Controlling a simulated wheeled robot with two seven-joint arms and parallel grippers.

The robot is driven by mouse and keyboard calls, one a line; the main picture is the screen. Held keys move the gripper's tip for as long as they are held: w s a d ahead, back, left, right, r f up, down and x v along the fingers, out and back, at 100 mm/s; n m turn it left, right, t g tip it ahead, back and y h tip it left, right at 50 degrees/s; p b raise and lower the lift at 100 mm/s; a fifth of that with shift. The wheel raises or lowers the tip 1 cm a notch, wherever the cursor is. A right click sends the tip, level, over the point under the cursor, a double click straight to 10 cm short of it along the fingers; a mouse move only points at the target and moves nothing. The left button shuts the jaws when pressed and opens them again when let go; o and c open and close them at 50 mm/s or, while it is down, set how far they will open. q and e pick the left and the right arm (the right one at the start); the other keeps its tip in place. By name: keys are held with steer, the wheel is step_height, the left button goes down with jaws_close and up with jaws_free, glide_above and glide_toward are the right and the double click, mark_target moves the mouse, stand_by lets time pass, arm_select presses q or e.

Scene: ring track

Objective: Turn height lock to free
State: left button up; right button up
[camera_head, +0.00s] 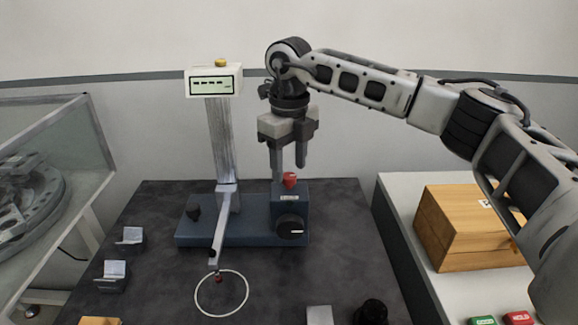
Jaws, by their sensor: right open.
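A height gauge with a blue base (242,233) stands on the dark table. Its grey column (221,145) carries a display head (213,81) with a yellow button on top. A red knob (290,180) sits on the raised right block of the base, with a small label below it. A black dial (291,227) with a white line is on the block's front. I cannot tell which control is the height lock, and the labels are too small to read. My right gripper (289,163) points down, open and empty, with its fingertips just above the red knob. My left gripper is not in view.
The gauge arm (219,240) reaches forward toward a white ring (221,293) on the table. Small metal blocks (111,272) stand at left. A wooden box (464,230) and green and red blocks are on the right bench. A glass-sided case stands far left.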

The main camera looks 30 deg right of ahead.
steer(key=shift+f, duration=0.9)
steer(key=shift+c, duration=0.3)
steer(key=c, duration=0.9)
steer(key=shift+c, duration=0.2)
